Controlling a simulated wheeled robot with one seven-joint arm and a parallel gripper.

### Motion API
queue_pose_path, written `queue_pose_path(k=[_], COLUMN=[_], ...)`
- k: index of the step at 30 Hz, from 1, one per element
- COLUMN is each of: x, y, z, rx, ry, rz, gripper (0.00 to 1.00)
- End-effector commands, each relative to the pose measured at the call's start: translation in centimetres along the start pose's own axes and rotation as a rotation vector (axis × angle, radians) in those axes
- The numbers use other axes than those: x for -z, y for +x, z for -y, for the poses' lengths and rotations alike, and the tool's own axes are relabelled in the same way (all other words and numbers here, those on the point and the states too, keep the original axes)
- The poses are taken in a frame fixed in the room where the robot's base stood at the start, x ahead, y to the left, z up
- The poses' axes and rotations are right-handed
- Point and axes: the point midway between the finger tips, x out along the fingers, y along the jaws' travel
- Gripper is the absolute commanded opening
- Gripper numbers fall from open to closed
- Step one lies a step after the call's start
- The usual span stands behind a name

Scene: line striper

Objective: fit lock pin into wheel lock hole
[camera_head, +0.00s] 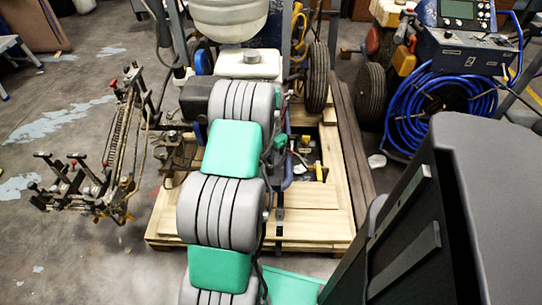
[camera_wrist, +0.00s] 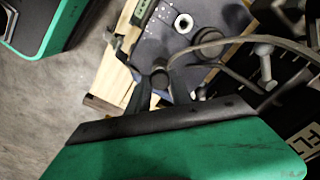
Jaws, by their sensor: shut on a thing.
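My gripper (camera_wrist: 160,92) is at the middle of the wrist view, beyond its green and dark housing. Its fingers are closed around a small dark piece with a rounded head (camera_wrist: 159,77), which appears to be the lock pin. Its lower part is hidden between the fingers. Beyond it is a dark grey surface with a pale ring around a dark centre (camera_wrist: 183,22). I cannot tell whether this ring is the wheel lock hole. The line striper (camera_head: 252,65) stands on a wooden pallet (camera_head: 310,222) in the head view. My arm hides the gripper there.
A cable (camera_wrist: 235,41) curves close beside the gripper in the wrist view. Striper wheels (camera_head: 317,78) stand behind the pallet's open middle. A hinged metal bracket assembly (camera_head: 110,160) juts out at left. A second machine with a blue hose coil (camera_head: 425,105) stands at right. Floor at lower left is clear.

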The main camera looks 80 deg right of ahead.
Motion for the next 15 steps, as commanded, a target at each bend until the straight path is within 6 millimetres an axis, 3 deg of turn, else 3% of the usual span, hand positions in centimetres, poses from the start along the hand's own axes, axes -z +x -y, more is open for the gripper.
queue_pose_path(k=[15], x=[0.0], y=[-1.3], z=[0.0], rx=[0.000], ry=[0.000], rz=[0.000], gripper=[0.00])
